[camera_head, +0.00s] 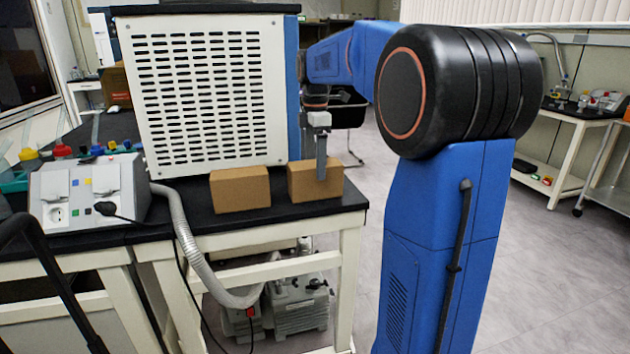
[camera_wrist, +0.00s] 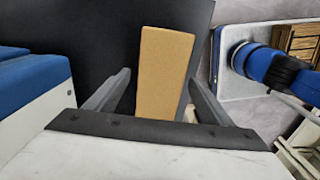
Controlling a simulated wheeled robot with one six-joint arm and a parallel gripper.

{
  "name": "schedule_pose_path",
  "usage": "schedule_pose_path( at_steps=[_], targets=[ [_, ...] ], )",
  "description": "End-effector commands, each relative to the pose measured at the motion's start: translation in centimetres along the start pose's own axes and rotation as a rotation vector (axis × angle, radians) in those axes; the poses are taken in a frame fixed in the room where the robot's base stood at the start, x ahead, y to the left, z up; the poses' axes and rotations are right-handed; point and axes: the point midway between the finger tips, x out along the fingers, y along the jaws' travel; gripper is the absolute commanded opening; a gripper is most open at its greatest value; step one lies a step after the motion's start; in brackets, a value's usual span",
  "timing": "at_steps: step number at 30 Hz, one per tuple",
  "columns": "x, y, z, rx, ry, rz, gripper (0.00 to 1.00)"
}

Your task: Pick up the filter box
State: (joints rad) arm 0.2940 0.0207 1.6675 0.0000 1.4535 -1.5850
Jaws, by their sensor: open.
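Two brown cardboard boxes stand side by side on the black tabletop in front of the freeze dryer. The left box (camera_head: 240,189) stands apart from my gripper. The right box (camera_head: 303,184) is at the table's right end, with my gripper (camera_head: 321,160) pointing down over it and one finger in front of its face. In the wrist view one tan box (camera_wrist: 164,75) lies between the two spread fingers of my gripper (camera_wrist: 158,92). The fingers are open, with a gap visible on the left side of the box. The picture does not label either box as the filter box.
The freeze dryer (camera_head: 212,92) with a slotted white panel stands close behind the boxes. A grey power box (camera_head: 90,195) and ribbed hose (camera_head: 185,225) are at the left. The black table (camera_head: 275,214) ends just right of the boxes. Pumps (camera_head: 298,305) sit below.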

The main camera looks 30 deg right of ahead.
Motion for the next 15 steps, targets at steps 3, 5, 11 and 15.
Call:
schedule_pose_path(
  at_steps=[3, 5, 11, 15],
  targets=[
    [0.9, 0.0, 0.0, 0.0, 0.0, -0.001, 0.75],
    [1.6, -0.1, -0.1, 0.0, 0.0, -0.002, 0.75],
    [4.3, -0.1, -0.1, 0.0, 0.0, -0.002, 0.75],
    [5.2, -0.1, -0.1, 0.0, 0.0, 0.0, 0.75]
  ],
)
